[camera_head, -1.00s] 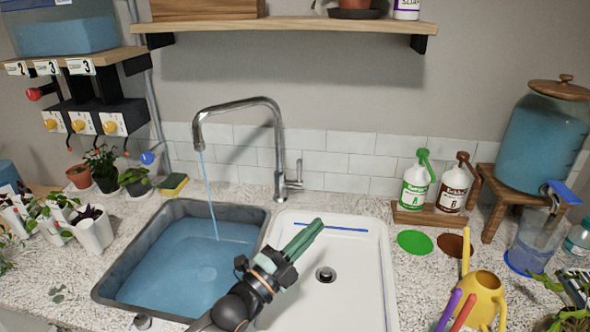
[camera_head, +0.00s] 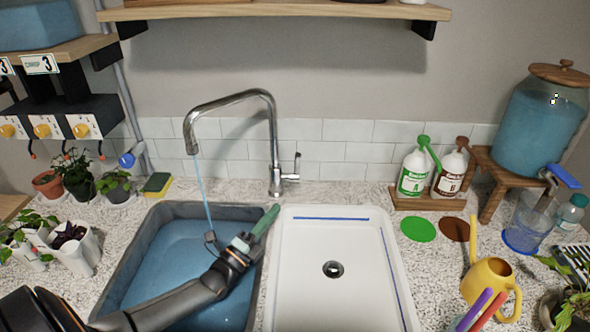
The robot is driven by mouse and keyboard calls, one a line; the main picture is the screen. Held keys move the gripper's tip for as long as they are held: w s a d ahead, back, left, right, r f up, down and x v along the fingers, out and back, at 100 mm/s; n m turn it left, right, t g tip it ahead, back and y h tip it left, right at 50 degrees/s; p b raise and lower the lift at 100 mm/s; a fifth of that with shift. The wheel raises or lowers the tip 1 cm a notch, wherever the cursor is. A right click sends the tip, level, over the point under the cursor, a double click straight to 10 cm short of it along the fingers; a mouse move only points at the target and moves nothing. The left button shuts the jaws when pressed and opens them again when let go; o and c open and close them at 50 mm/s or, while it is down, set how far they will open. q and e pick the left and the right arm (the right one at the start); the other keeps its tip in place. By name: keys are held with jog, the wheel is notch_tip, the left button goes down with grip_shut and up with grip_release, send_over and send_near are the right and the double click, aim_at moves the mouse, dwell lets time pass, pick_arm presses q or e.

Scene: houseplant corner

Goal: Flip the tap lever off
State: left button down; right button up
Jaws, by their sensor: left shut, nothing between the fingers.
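The chrome tap (camera_head: 274,135) stands behind the two basins, with a thin stream of water falling from its spout into the left basin. Its lever (camera_head: 297,162) sticks up on the right side of the tap's base. My left gripper (camera_head: 270,215), with green fingers, is shut and empty. It appears over the divide between the basins, in front of the tap base and below the lever in the picture, apart from it. My right gripper is not in view.
The left basin (camera_head: 158,213) holds blue water; the white right basin (camera_head: 300,290) is empty. Two bottles on a wooden stand, a glass dispenser (camera_head: 540,120) and a yellow watering can (camera_head: 490,283) are at the right. A shelf (camera_head: 280,10) hangs above the tap.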

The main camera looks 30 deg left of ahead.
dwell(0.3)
pick_arm(q)
jog(key=b, duration=0.5)
send_near(295, 167)
jog(key=w+d+r, duration=0.2)
jog(key=w+d, duration=0.1)
jog(key=d, duration=0.2)
jog(key=w+a+r+b, duration=0.1)
jog(key=b, duration=0.1)
jog(key=w+a+r+b, duration=0.1)
jog(key=w, duration=0.1)
jog(key=shift+a+b, duration=0.25)
jog(key=shift+b, duration=0.1)
